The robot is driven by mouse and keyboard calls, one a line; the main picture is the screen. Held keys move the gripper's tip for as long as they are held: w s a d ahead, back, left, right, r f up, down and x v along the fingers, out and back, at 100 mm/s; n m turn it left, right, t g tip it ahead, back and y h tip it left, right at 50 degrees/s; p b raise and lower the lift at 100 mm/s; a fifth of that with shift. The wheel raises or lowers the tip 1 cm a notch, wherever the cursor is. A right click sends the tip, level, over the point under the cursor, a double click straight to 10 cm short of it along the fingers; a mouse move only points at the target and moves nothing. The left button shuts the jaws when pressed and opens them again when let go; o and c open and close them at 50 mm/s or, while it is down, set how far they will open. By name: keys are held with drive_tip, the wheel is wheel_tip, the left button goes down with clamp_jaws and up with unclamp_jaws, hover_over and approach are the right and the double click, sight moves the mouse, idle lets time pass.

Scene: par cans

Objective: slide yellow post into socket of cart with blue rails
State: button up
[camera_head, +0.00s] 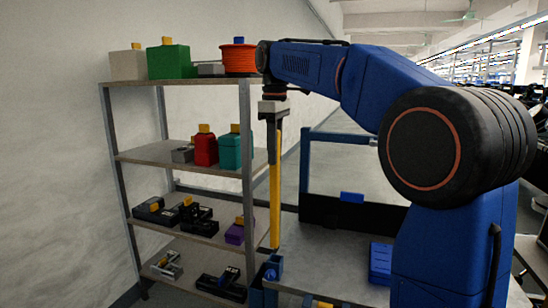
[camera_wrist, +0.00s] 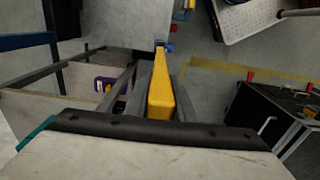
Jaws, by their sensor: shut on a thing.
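The yellow post (camera_head: 275,190) hangs upright below my gripper (camera_head: 272,112) in the head view, and my gripper is shut on its upper end. In the wrist view the post (camera_wrist: 161,88) runs away from between the fingers (camera_wrist: 157,105). The cart with blue rails (camera_head: 320,262) has a grey deck and stands below and to the right of the post. A blue socket (camera_head: 273,266) is at its near left corner. The post's lower end appears just above the socket; I cannot tell whether they touch. In the wrist view a small blue part (camera_wrist: 169,48) shows beside the far tip.
A metal shelf rack (camera_head: 180,155) with boxes, cans and tools stands close on the left of the post. A blue bin (camera_head: 381,262) sits on the cart deck. In the wrist view a black cabinet (camera_wrist: 262,118) is at the right, with open floor between.

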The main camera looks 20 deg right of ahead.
sight(275, 186)
drive_tip(key=shift+d+f, duration=0.1)
drive_tip(key=shift+f, duration=5.2)
drive_tip(key=o, duration=1)
drive_tip(key=shift+o, duration=0.2)
wheel_tip(275, 186, up, 17)
drive_tip(key=shift+r, duration=0.15)
